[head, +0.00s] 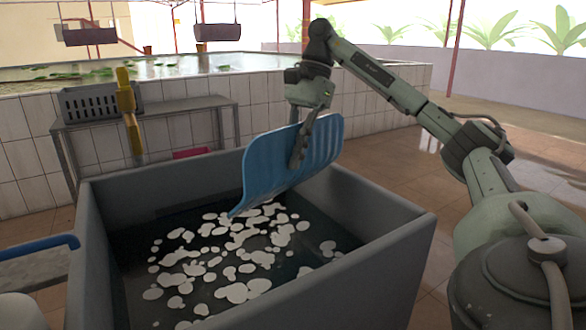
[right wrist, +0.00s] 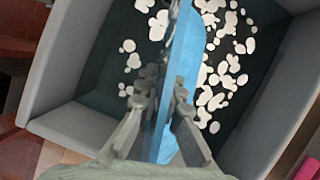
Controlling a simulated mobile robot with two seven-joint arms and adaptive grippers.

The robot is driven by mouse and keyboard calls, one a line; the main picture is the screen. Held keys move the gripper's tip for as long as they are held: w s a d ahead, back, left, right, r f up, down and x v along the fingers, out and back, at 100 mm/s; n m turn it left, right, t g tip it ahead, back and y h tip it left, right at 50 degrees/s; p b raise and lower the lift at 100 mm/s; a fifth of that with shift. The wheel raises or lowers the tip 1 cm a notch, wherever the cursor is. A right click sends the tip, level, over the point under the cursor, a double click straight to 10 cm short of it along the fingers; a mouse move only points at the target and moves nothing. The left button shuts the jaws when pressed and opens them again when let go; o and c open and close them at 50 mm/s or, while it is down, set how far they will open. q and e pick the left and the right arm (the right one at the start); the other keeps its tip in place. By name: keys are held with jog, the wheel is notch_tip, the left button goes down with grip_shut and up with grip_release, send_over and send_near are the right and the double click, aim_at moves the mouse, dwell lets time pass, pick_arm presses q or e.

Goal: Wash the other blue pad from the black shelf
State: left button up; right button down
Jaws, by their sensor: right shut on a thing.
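A blue pad (head: 290,165) is held on edge, tilted, over a grey basin (head: 330,258) of dark water with white foam patches (head: 230,260). My right gripper (head: 298,160) is shut on the pad near its middle. The pad's lower left corner reaches close to the water; I cannot tell whether it touches. In the right wrist view the pad (right wrist: 180,70) stands edge-on between the two fingers of my right gripper (right wrist: 162,95), above the foam. My left gripper is not in view. No black shelf can be made out for certain.
A grey metal table (head: 160,112) with a grey slotted crate (head: 88,101) stands behind the basin. A yellow post (head: 128,105) rises behind the basin's left side. A blue rail (head: 40,246) lies at the left. A tiled pool wall (head: 270,97) runs behind. Tiled floor is open at right.

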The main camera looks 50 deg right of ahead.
jog(key=shift+r, duration=6.7)
jog(key=shift+f, duration=0.1)
